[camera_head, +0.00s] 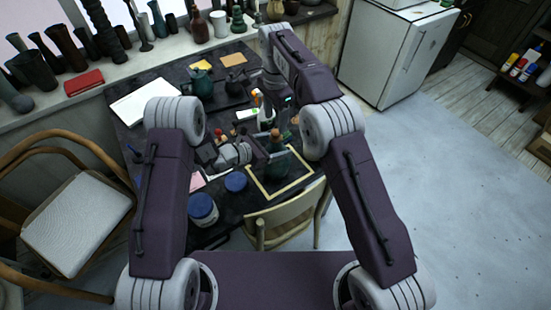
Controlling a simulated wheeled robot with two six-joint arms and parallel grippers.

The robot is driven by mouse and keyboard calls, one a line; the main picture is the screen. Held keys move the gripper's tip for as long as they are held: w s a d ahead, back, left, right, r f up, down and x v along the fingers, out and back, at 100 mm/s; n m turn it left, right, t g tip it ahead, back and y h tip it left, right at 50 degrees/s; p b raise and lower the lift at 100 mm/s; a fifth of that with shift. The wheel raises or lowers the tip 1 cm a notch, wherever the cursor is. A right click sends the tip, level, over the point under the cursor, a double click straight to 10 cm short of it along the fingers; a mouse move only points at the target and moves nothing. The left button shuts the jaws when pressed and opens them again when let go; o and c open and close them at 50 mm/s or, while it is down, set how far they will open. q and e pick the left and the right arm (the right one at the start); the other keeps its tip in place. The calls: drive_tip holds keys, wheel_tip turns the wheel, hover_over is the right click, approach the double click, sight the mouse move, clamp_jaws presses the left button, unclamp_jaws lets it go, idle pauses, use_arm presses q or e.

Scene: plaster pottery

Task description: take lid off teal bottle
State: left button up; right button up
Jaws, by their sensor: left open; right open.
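My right gripper (285,106) is open above and beyond the bottle, apart from the lid. Its wrist and fingers are small and partly hidden by my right forearm.
Blue-lidded jars (203,210) stand at the table's near left. A wooden chair (283,220) is close to the near edge. Vases line the windowsill.

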use_arm(q)
drive_tip(key=shift+x, duration=1.15)
drive_tip(key=shift+s, duration=0.1)
drive_tip(key=shift+s+d, duration=0.1)
clamp_jaws()
drive_tip(key=shift+c, duration=0.4)
unclamp_jaws()
